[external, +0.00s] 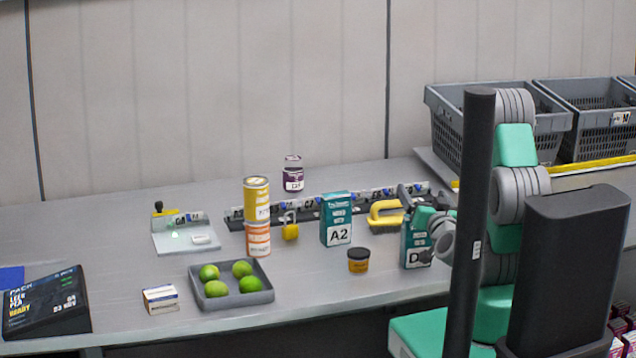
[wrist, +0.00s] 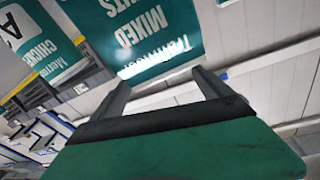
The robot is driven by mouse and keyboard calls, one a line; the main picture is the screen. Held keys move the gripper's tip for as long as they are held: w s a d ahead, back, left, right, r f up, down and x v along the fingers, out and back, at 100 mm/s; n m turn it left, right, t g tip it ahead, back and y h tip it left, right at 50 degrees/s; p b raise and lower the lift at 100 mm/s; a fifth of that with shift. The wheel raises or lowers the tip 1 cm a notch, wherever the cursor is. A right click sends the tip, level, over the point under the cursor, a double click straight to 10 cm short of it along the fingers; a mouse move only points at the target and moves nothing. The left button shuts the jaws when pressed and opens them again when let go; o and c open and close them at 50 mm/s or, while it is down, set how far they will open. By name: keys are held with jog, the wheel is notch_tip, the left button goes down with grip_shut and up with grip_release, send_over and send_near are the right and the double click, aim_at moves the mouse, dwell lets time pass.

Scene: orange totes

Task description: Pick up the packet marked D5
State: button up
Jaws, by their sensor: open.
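A teal and white packet (external: 416,252) stands upright near the right end of the table. Its label shows a large D, and the rest is hidden behind my arm. My gripper (external: 416,203) is open at the top of this packet, and nothing shows held in it. In the wrist view, the two dark fingers (wrist: 163,92) are apart, and a teal and white packet (wrist: 150,38) with the words MIXED and NUTS fills the top middle, beyond the fingertips. I cannot tell whether they touch it. A similar packet marked A2 (external: 337,220) stands to the left.
A yellow-handled brush (external: 384,214) lies behind the D packet, and a small dark jar (external: 358,261) stands left of it. Stacked cans (external: 257,215), a padlock (external: 290,227) and a grey tray (external: 232,294) of limes stand further left. Grey baskets (external: 500,120) are at the back right.

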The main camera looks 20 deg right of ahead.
aim_at(420, 240)
jog(key=s, duration=0.1)
jog(key=s+a+f, duration=0.1)
jog(key=s+a, duration=0.1)
jog(key=s, duration=0.1)
jog(key=shift+a+f, duration=0.15)
jog(key=shift+f, duration=0.25)
jog(key=f+n, duration=0.1)
jog(key=f+n+b, duration=0.1)
jog(key=s+f+g, duration=0.1)
jog(key=f, duration=0.1)
jog(key=shift+a+f+n+y, duration=0.1)
jog(key=shift+a+n+y, duration=0.2)
jog(key=shift+n+y, duration=0.1)
jog(key=w, duration=0.3)
jog(key=w+p, duration=0.1)
jog(key=w, duration=0.1)
jog(key=shift+d, duration=0.3)
jog(key=shift+c, duration=0.2)
jog(key=c, duration=1.5)
